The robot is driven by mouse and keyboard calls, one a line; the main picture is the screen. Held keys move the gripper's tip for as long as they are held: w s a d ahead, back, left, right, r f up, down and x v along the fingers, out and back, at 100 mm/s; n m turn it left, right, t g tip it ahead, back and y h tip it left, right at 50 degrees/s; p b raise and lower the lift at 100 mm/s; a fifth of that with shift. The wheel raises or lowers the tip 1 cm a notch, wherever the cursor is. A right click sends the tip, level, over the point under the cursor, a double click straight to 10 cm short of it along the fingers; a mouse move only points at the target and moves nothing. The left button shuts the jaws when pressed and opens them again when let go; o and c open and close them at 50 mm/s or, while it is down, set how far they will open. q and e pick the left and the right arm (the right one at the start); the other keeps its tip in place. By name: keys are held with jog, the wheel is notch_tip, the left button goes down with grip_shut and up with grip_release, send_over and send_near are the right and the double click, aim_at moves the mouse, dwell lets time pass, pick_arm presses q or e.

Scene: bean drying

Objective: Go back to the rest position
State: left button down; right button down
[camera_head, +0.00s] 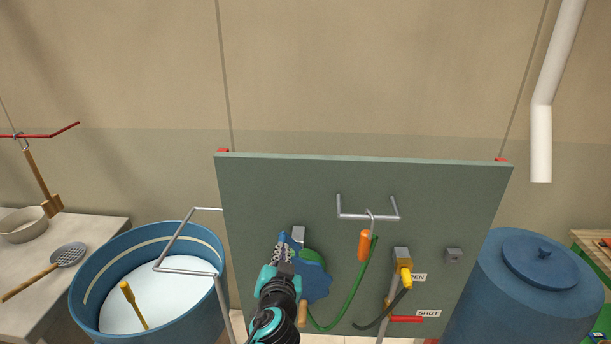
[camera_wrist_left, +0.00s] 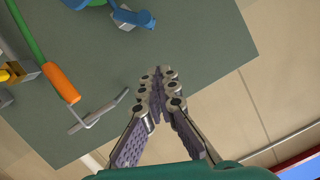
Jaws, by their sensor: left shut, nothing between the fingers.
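My left gripper (camera_head: 283,248) is in front of the lower left part of the grey-green board (camera_head: 330,190) in the head view. In the left wrist view its fingers (camera_wrist_left: 162,78) meet at the tips, with nothing between them. Behind it in the head view are a blue part (camera_head: 315,280) and a green part on the board, partly hidden by my arm. My right gripper is in neither view.
The board carries an orange-handled green hose (camera_head: 363,245), a metal bracket (camera_head: 367,216), a yellow fitting (camera_head: 405,277) and a red lever (camera_head: 406,319). A blue tub (camera_head: 78,290) stands left, a lidded blue barrel (camera_head: 490,280) right. A table (camera_head: 105,225) holds a skimmer (camera_head: 68,254).

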pick_arm(q)
jog(key=s+a+f+n+g+y+b, duration=0.1)
jog(key=s+a+f+g+b, duration=0.3)
jog(key=f, duration=0.4)
jog(key=s+a+f+n+g+b, duration=0.1)
jog(key=s+a+f+n+b, duration=0.1)
jog(key=s+a+f+b, duration=0.4)
jog(key=s+d+f+g+h+b, duration=0.2)
jog(key=s+f+g+b, duration=0.1)
jog(key=s+f, duration=0.7)
jog(key=shift+f+h, duration=0.3)
jog(key=shift+f, duration=0.15)
jog(key=shift+a, duration=0.2)
